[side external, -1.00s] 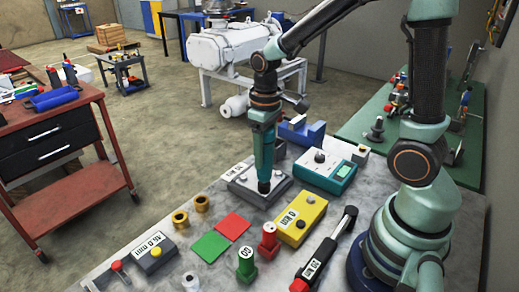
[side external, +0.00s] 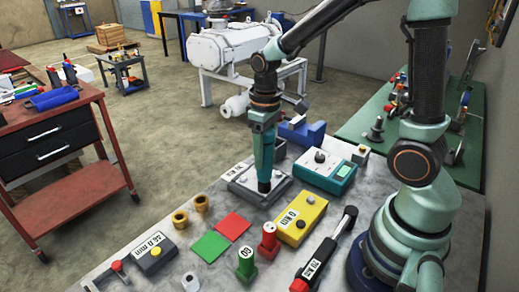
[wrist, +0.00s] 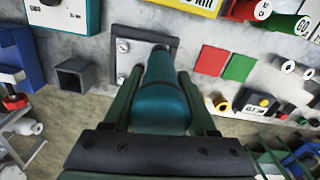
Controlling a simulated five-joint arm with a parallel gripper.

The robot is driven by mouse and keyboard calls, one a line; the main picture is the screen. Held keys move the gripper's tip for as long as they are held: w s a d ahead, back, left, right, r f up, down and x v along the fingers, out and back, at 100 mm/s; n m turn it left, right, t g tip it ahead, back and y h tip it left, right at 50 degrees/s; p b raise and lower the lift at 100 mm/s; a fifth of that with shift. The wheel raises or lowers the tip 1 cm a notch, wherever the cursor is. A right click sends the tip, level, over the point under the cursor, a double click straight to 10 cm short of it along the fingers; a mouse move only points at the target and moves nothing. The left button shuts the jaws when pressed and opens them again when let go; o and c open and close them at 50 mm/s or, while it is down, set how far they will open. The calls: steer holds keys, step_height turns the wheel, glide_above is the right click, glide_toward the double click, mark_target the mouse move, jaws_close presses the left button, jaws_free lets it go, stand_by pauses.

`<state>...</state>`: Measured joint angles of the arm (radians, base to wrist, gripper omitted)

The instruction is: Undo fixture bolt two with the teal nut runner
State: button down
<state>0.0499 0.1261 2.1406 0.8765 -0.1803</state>
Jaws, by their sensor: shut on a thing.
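My gripper (side external: 264,128) is shut on the teal nut runner (side external: 264,152) and holds it upright, nose down. In the wrist view the nut runner (wrist: 160,95) lies between the two fingers of my gripper (wrist: 162,108). Its dark lower end is over the grey fixture plate (side external: 240,186) on the bench, at or very near the surface. The wrist view shows the fixture plate (wrist: 140,50) beyond the runner, with bolt heads (wrist: 122,47) along its left side. The runner hides part of the plate and the bolt under its nose, so I cannot tell which bolt it is on or whether it is seated.
A teal-and-white meter (side external: 325,172) and a yellow box (side external: 299,220) stand right of the plate. Green and red pads (side external: 233,226), brass rings (side external: 180,218) and a grey box (side external: 155,252) lie in front. A blue block (side external: 305,132) is behind.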

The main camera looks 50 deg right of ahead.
mark_target(265, 133)
steer(key=shift+r, duration=2.55)
